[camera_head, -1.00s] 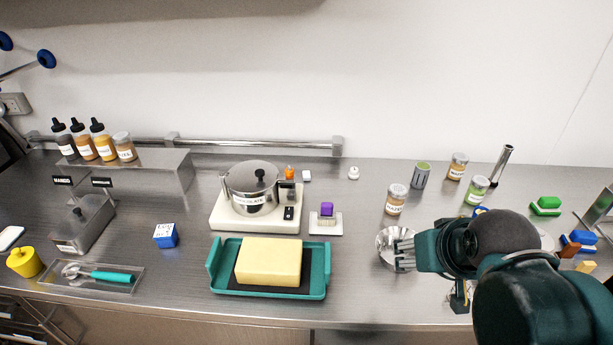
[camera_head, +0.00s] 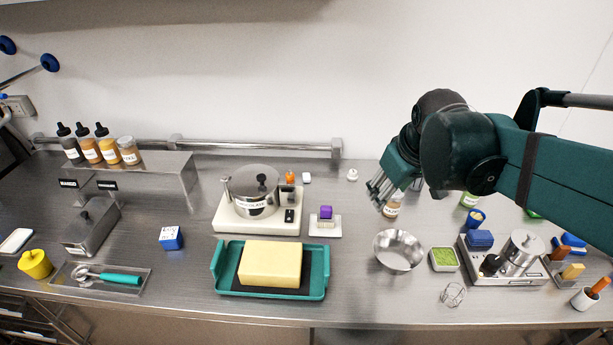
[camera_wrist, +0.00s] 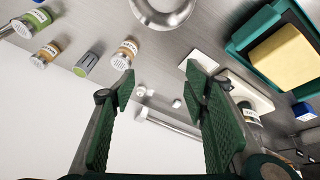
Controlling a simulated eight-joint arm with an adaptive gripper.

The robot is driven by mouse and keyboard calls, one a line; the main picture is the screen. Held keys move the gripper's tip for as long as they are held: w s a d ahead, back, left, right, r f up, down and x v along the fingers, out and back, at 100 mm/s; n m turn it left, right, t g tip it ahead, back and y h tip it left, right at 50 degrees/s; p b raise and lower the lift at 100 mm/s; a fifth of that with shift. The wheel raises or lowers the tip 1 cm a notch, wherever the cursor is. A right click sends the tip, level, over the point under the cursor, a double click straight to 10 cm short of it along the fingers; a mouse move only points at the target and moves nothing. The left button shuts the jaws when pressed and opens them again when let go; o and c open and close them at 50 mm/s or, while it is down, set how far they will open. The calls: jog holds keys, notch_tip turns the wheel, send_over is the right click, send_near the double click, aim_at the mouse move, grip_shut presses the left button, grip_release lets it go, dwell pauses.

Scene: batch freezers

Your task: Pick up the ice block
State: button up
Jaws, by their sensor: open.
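No clear or frosty ice block is recognisable. A large pale yellow block (camera_head: 270,264) lies in a teal tray (camera_head: 318,270) at the front middle; it also shows at the upper right of the wrist view (camera_wrist: 285,58). A small blue and white cube (camera_head: 171,238) stands left of the tray. I cannot tell which, if either, is the ice block. My gripper (camera_head: 378,196) is raised at the right of centre, to the right of and behind the tray. In the wrist view, the fingers (camera_wrist: 160,86) are apart with nothing between them. The gripper partly hides a jar (camera_head: 392,209).
A steel bowl (camera_head: 399,251) and a green-filled dish (camera_head: 444,259) stand right of the tray. A pot (camera_head: 253,192) on a white base stands behind it. A machine (camera_head: 520,254) fills the right. Bare counter lies between tray and bowl.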

jog(key=w+a+r+n+g+p, duration=0.1)
jog(key=w+a+n+p, duration=0.3)
jog(key=w, duration=0.7)
jog(key=n+g+p, duration=0.4)
jog(key=n+p, duration=0.4)
jog(key=n, duration=0.1)
send_over(309, 176)
jog(key=f, duration=1.4)
jog(key=shift+d+f, duration=0.2)
jog(key=shift+f, duration=0.1)
jog(key=shift+w+a+f+n, duration=0.2)
jog(key=shift+f+n, duration=0.1)
jog(key=shift+f, duration=0.1)
jog(key=shift+f, duration=0.1)
jog(key=shift+f, duration=1.15)
jog(key=shift+f, duration=0.15)
